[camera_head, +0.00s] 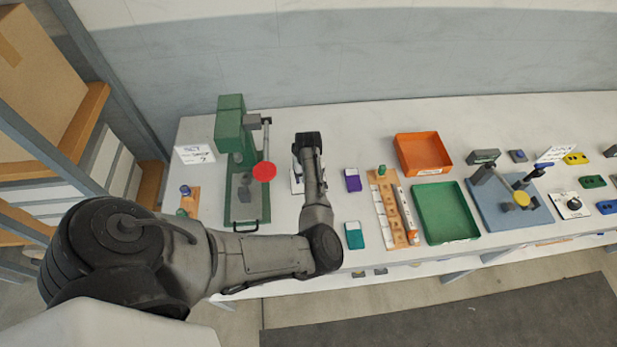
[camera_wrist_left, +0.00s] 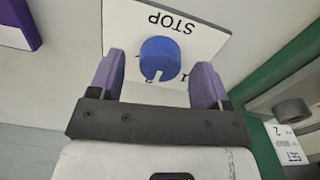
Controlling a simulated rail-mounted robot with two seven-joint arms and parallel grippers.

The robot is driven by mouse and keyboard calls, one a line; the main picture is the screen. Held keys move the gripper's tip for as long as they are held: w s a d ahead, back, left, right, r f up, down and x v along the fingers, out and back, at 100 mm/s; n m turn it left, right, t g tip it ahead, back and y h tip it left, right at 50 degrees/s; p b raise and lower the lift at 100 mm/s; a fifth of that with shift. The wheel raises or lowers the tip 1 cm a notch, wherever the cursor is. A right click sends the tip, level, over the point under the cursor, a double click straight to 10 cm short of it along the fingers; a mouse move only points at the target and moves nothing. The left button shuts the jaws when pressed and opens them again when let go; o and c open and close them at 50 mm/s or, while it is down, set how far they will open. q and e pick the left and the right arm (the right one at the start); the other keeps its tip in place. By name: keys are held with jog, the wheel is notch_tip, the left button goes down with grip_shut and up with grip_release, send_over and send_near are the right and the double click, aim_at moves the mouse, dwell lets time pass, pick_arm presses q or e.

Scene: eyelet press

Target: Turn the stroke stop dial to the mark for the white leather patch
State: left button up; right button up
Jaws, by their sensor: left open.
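The stroke stop dial is a blue round knob (camera_wrist_left: 160,58) with a pale notch, on a white plate (camera_wrist_left: 190,40) lettered STOP. The notch points toward the bottom of the left wrist view, near a partly hidden numeral; a 1 shows to its right. I cannot read the exact setting. My left gripper (camera_wrist_left: 157,70) is open, with one finger on each side of the knob; contact is unclear. In the head view my left gripper (camera_head: 307,146) is over the plate (camera_head: 296,184) and hides the dial. I cannot pick out a white leather patch. My right gripper is not in view.
The green press (camera_head: 230,130) with a red disc (camera_head: 265,172) stands left of the dial. Purple (camera_head: 352,180) and teal (camera_head: 354,235) blocks lie right.

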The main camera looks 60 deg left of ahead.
pick_arm(q)
jog(key=shift+f, duration=0.6)
jog(key=c, duration=0.9)
